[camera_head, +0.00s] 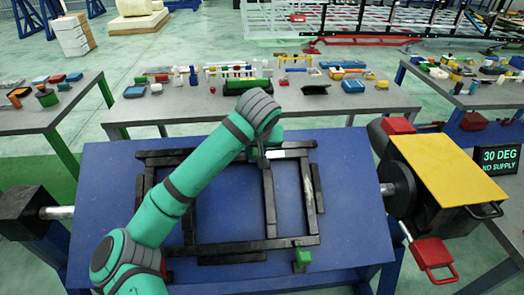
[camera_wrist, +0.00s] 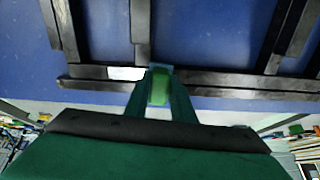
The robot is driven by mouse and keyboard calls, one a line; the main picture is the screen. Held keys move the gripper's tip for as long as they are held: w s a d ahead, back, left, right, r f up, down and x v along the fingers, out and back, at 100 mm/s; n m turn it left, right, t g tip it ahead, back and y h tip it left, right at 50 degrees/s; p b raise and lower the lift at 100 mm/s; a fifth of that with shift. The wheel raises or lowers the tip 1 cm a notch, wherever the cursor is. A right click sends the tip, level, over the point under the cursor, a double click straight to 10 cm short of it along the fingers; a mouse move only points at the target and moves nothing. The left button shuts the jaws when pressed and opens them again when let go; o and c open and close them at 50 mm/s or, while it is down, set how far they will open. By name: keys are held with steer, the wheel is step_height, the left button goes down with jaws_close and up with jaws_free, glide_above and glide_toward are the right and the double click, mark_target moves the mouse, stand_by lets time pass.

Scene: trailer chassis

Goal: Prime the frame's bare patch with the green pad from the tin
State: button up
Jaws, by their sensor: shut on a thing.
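The dark frame (camera_head: 312,187) lies on a tilted blue panel (camera_head: 345,160). Its bare patch (camera_head: 275,154) is a short pale strip on the far bar; it also shows in the wrist view (camera_wrist: 126,73). My gripper (camera_wrist: 160,92) is shut on the green pad (camera_wrist: 160,86), just beside the patch at the far bar. I cannot tell if the pad touches the bar. In the head view my arm hides the pad and most of the gripper. I cannot clearly make out the tin.
A small green block (camera_head: 303,257) sits at the frame's near right corner. A yellow plate (camera_head: 432,165), red parts and a sign reading "30 DEG" (camera_head: 498,158) stand to the right. A grey bench (camera_head: 215,104) behind holds many small items.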

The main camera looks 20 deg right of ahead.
steer(key=shift+w+a, duration=0.25)
steer(key=shift+a, duration=0.45)
steer(key=shift+v, duration=2.4)
steer(key=shift+s+r, duration=0.25)
steer(key=shift+r, duration=0.15)
steer(key=shift+a, duration=0.1)
steer(key=shift+s+r, duration=0.15)
steer(key=v, duration=0.2)
steer(key=shift+s+r, duration=0.2)
steer(key=shift+r, duration=0.15)
